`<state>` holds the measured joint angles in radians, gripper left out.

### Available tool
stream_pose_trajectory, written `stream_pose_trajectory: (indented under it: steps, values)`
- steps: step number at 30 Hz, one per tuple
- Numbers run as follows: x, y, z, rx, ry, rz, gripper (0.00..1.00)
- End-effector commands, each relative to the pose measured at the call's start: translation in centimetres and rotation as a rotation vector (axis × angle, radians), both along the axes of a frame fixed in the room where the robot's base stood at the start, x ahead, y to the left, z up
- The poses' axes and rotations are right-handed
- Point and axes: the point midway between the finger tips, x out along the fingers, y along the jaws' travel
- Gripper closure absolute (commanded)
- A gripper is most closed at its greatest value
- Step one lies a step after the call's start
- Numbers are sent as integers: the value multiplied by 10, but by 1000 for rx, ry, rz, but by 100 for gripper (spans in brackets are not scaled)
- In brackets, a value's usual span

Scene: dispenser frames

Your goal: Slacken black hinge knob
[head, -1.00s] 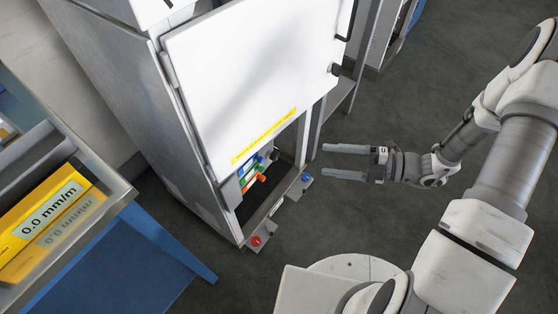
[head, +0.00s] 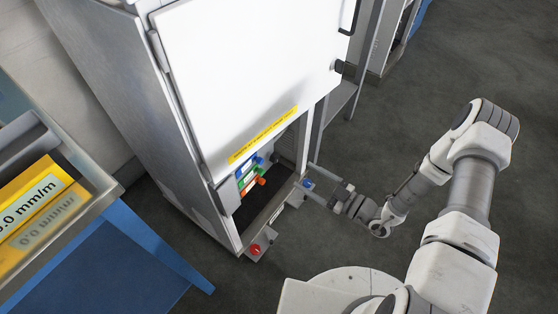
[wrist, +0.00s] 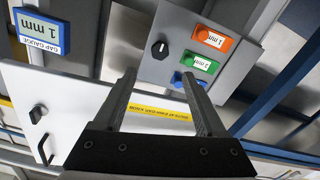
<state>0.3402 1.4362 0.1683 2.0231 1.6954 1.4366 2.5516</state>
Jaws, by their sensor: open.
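A black knob (wrist: 160,49) with a white pointer mark sits on a grey panel (wrist: 152,72) in the wrist view, just beyond my fingertips. Another black knob (wrist: 38,114) is on the white door near its handle; it shows at the door's right edge in the head view (head: 339,66). No marking tells me which is the hinge knob. My gripper (wrist: 158,76) is open and empty, with its fingers apart and not visibly touching either knob. In the head view my gripper (head: 316,183) is at the lower right front of the cabinet.
Orange (wrist: 214,39), green (wrist: 200,62) and blue (wrist: 187,80) tags stand on the panel beside the knob. A blue gap gauge (wrist: 38,32) is at upper left. The white door (head: 245,75) hangs above the opening. A red knob (head: 255,249) is at the cabinet foot. Open floor lies right.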

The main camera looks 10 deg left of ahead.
Motion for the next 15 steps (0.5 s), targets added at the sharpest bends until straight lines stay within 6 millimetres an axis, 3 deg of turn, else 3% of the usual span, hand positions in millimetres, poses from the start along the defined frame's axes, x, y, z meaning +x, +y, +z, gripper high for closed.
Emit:
stream_pose_trajectory:
  steps: [9, 15]
  values:
    - [26, 64, -2, -1, -5, 5, 26]
    - [37, 90, -1, -2, -5, 3, 26]
